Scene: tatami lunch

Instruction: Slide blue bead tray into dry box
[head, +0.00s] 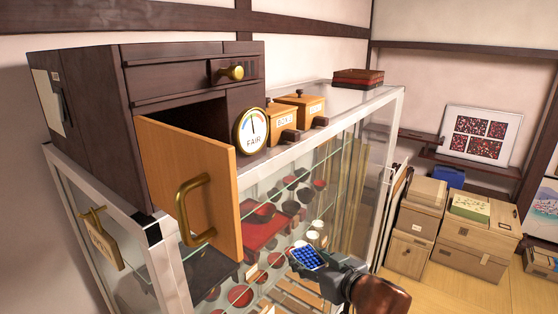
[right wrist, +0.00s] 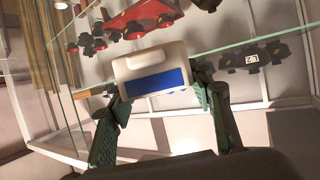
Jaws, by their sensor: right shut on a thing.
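The blue bead tray (head: 309,258) shows at the bottom middle of the head view, with rows of blue beads. In the right wrist view it shows as a pale body with a blue face (right wrist: 158,82), between my two fingers. My right gripper (head: 322,262) is shut on it, held in front of the glass case. The dry box (head: 75,105) appears to be the dark wooden cabinet on top of the case. Its light wooden door (head: 185,160) with a brass handle stands open, and the dark interior shows only partly. My left gripper is not in view.
The glass case (head: 345,125) has pale metal edges and holds red and black ware. A round dial (head: 251,131) and small wooden boxes (head: 300,108) stand beside the cabinet. The open door juts toward the front. Cartons (head: 475,235) stand on the floor at right.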

